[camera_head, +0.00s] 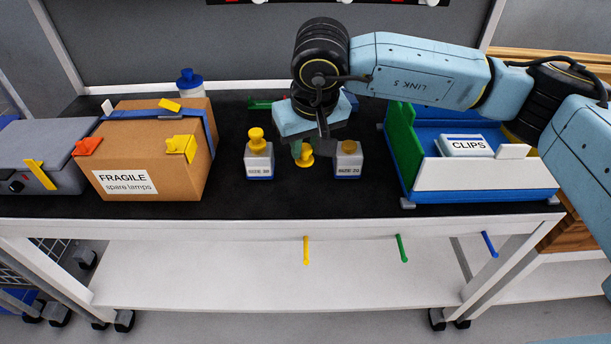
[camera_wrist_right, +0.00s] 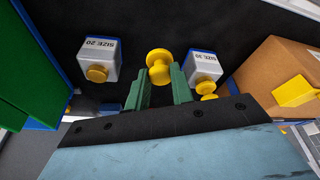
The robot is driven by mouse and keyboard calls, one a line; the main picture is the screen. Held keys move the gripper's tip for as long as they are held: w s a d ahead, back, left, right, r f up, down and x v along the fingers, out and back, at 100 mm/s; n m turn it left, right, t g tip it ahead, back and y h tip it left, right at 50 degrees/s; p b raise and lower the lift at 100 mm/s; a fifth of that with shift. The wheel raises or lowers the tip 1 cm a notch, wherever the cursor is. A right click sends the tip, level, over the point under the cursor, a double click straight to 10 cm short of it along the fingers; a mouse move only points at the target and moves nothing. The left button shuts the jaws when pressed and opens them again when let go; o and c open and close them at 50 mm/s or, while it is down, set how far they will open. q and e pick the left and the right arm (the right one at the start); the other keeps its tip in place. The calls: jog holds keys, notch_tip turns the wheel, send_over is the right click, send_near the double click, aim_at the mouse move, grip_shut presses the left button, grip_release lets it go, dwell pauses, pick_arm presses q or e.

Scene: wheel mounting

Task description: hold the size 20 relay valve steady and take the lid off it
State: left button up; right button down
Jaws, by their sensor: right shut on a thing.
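The size 20 relay valve (camera_head: 347,165) stands upright on the black table top, a grey-white block with a blue base. A short yellow stub shows on its top; it also shows in the right wrist view (camera_wrist_right: 97,54). A yellow flanged lid (camera_wrist_right: 159,66) is between the green fingertips of my right gripper (camera_wrist_right: 160,84), apart from the valve. In the head view the lid (camera_head: 303,158) hangs just left of the size 20 valve. My right gripper is shut on it. My left gripper is in neither view, and nothing is seen holding the valve.
A size 30 valve (camera_head: 258,163) with a yellow lid stands left of my right gripper. A cardboard box (camera_head: 150,150) is farther left. A blue and white bin with a clips box (camera_head: 465,146) is at right. A blue-capped bottle (camera_head: 190,84) stands behind.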

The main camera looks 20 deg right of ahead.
aim_at(308, 165)
notch_tip(308, 165, down, 7)
jog(key=shift+b, duration=0.7)
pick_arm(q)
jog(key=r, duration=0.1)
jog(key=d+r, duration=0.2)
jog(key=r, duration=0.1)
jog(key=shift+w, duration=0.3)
pick_arm(e)
jog(key=shift+f, duration=0.1)
jog(key=shift+f, duration=0.1)
jog(key=c, duration=1.2)
grip_release()
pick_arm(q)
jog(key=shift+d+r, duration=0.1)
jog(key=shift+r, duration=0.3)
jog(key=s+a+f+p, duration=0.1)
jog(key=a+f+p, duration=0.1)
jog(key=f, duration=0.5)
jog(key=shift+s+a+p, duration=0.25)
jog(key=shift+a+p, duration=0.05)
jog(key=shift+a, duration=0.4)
pick_arm(e)
jog(key=v, duration=1.2)
